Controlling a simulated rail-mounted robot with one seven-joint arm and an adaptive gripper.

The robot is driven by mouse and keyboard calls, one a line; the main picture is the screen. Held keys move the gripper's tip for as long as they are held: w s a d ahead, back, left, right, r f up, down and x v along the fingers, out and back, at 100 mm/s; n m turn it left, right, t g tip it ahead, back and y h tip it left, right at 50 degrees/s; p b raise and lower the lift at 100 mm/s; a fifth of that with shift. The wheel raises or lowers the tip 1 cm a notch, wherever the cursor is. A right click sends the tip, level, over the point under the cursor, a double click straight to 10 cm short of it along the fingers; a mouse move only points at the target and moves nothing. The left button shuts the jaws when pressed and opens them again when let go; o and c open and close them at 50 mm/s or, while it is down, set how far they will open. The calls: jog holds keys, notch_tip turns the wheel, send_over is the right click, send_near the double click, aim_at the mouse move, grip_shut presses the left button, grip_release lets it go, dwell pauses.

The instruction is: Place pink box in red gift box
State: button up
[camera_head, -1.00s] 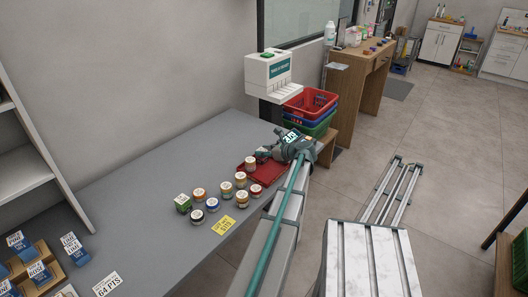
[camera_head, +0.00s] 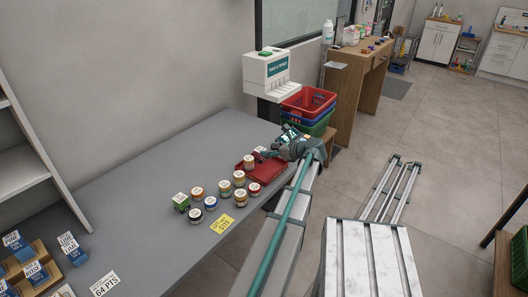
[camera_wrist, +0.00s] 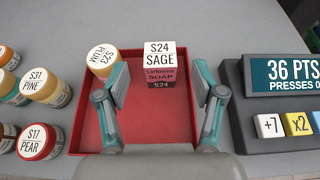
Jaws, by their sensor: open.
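A small pink soap box (camera_wrist: 160,77), with a white SAGE label on top, is inside the shallow red tray (camera_wrist: 165,130) at its far wall. The tray also shows in the head view (camera_head: 272,172) on the grey counter. A jar labelled PLUM (camera_wrist: 102,60) is in the tray's far left corner, apart from the soap box. My gripper (camera_wrist: 160,80) is open and empty above the tray, its fingers left and right of the soap box and spread wider than it. In the head view my gripper (camera_head: 272,150) is over the tray's far right side.
Several labelled jars (camera_head: 239,178) stand left of the tray. A dark keypad device (camera_wrist: 285,95) reading 36 PTS is right of it. Stacked baskets, red on top (camera_head: 308,101), stand beyond the counter end, next to a white dispenser (camera_head: 266,70).

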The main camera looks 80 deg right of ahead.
jog(key=v, duration=0.7)
jog(key=shift+s+b, duration=0.2)
jog(key=shift+b, duration=0.25)
jog(key=shift+a, duration=0.1)
